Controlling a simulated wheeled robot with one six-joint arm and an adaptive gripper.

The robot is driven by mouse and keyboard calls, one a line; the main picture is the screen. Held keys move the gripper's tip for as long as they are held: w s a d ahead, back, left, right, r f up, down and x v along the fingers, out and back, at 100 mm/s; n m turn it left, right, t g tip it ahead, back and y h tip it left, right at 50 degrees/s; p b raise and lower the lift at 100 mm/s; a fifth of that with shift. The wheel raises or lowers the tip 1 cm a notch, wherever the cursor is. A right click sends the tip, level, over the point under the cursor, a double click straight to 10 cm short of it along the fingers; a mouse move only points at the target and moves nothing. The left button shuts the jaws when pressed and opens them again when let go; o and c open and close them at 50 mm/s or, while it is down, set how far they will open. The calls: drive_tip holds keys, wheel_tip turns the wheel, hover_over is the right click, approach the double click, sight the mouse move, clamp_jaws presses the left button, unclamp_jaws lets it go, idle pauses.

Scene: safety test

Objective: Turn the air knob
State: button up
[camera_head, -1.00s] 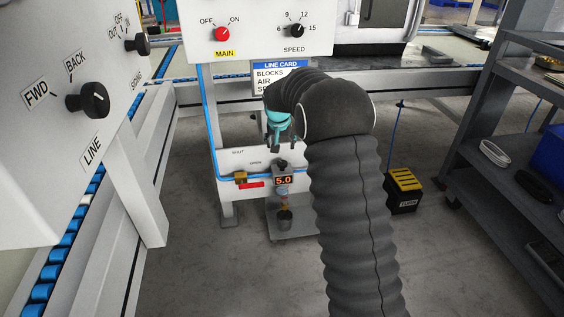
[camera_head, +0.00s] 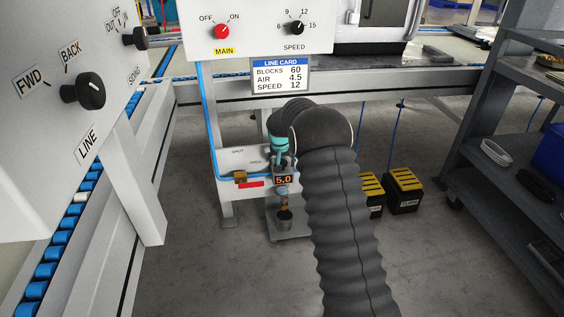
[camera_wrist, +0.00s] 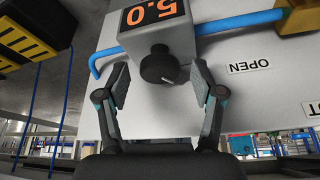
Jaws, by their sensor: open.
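The air knob is a dark round knob (camera_wrist: 158,66) on the grey regulator body, beside an orange display (camera_wrist: 152,14) that reads 5.0. The display also shows in the head view (camera_head: 283,180). My gripper (camera_wrist: 160,84) is open, with one finger on each side of the knob. I see gaps between the fingers and the knob; how deep it sits between them is hard to tell. In the head view my gripper (camera_head: 283,161) is just above the display and hides the knob. The line card (camera_head: 281,76) reads AIR 4.5, BLOCKS 60, SPEED 12.
A blue air hose (camera_head: 206,120) runs to a brass valve (camera_head: 240,177) left of the display. A red MAIN knob (camera_head: 222,31) and black SPEED knob (camera_head: 297,29) are above. Yellow-black boxes (camera_head: 404,190) stand on the floor at right, near a grey shelf (camera_head: 510,165).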

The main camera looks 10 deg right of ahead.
drive_tip(key=c, duration=1.1)
drive_tip(key=shift+r+n+y+p, duration=0.1)
drive_tip(key=shift+n+y+p, duration=0.2)
drive_tip(key=shift+n+p, duration=0.3)
drive_tip(key=shift+d+n+y, duration=0.1)
drive_tip(key=shift+n+y, duration=0.2)
drive_tip(key=shift+n, duration=0.6)
